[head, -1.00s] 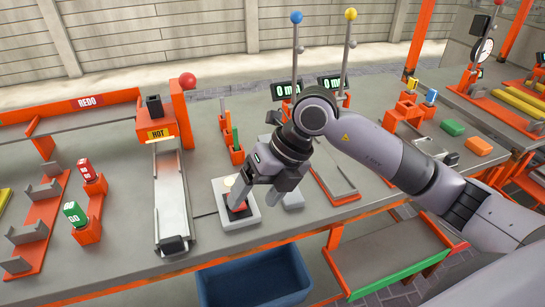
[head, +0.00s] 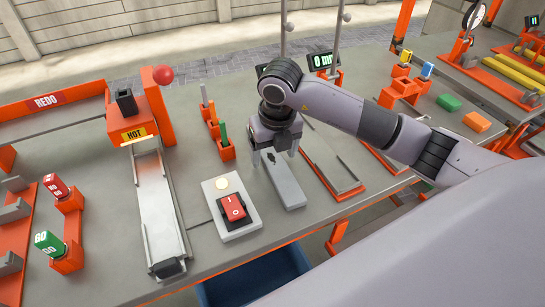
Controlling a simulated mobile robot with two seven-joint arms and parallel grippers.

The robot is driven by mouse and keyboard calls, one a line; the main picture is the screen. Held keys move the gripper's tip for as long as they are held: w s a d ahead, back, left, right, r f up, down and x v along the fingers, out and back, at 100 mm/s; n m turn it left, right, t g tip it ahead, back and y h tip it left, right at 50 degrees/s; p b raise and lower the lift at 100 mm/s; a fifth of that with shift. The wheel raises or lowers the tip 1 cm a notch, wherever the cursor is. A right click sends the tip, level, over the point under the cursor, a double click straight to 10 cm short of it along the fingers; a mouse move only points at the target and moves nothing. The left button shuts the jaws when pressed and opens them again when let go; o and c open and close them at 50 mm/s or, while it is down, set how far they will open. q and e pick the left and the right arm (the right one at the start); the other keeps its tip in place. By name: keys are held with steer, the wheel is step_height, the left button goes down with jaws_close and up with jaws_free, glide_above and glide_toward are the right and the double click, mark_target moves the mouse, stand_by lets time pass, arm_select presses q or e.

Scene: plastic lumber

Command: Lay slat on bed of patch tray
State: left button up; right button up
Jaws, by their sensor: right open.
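My right gripper (head: 275,156) is open, pointing down over a grey block (head: 285,188) on the bench. A small dark piece (head: 271,158) shows between its fingers, and I cannot tell if they touch the block. An orange-framed tray with metal rails (head: 334,165) lies just right of the gripper and looks empty; I cannot tell for sure whether it is the patch tray. Long yellow slats (head: 520,72) lie in an orange rack at the far right. Thin grey, orange and green strips (head: 213,118) stand in an orange holder left of the gripper. My left gripper is out of view.
A red rocker switch (head: 232,208) sits on a pale box left of the grey block. A metal chute (head: 161,215) runs from the HOT unit (head: 134,132). Green (head: 449,102) and orange (head: 477,121) blocks lie at right.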

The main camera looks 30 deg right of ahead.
steer(key=shift+f, duration=0.3)
steer(key=shift+w, duration=0.1)
steer(key=c, duration=1.2)
steer(key=shift+c, duration=0.5)
steer(key=shift+r, duration=0.15)
